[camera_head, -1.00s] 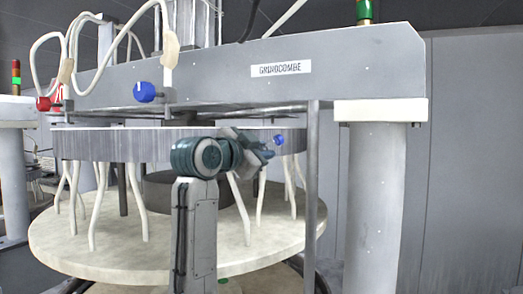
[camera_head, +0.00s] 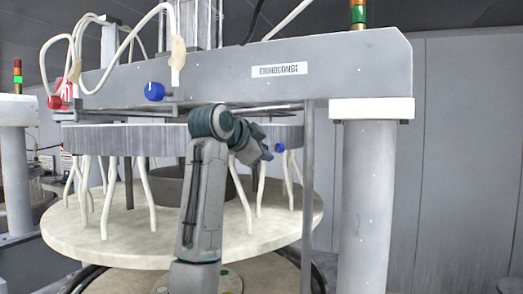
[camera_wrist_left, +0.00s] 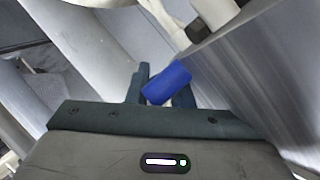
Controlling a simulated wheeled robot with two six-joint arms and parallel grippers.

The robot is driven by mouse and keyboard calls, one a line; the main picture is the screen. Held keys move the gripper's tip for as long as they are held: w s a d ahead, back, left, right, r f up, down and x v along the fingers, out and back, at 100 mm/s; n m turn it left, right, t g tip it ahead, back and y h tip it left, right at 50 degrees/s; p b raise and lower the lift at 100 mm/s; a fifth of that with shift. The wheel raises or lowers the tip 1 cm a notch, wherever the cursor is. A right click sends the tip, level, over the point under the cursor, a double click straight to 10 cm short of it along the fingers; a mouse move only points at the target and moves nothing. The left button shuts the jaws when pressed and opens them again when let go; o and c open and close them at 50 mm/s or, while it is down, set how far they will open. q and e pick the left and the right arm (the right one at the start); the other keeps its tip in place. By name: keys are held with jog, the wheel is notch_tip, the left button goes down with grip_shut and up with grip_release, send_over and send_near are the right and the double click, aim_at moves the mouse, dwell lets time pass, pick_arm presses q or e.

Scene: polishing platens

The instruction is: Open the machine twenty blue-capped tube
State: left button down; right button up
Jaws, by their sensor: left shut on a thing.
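A small blue cap (camera_head: 280,148) shows at the right end of the grey ring's rim in the head view. In the left wrist view the blue cap (camera_wrist_left: 167,83) sits between my left gripper's two dark fingers (camera_wrist_left: 160,88), close beside the grey ring wall. My left gripper (camera_head: 265,150) reaches to the cap from the left in the head view and is shut on it. White tubes (camera_head: 243,205) hang from the ring near it; I cannot tell which one belongs to the cap. My right gripper is not in view.
The grey ring (camera_head: 110,139) hangs above a wide pale round platen (camera_head: 130,245). A larger blue knob (camera_head: 154,91) and a red knob (camera_head: 55,101) are on the overhead beam (camera_head: 350,75). A thin post (camera_head: 308,200) and a thick column (camera_head: 367,190) stand to the right.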

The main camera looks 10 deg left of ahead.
pick_arm(q)
jog(key=shift+r, duration=0.1)
jog(key=c, duration=1.3)
grip_release()
jog(key=shift+s, duration=0.15)
jog(key=shift+s+d, duration=0.1)
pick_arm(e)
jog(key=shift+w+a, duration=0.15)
pick_arm(q)
jog(key=shift+s, duration=0.1)
jog(key=b+v, duration=0.6)
jog(key=v, duration=0.4)
jog(key=shift+s+r, duration=0.15)
jog(key=shift+r, duration=0.25)
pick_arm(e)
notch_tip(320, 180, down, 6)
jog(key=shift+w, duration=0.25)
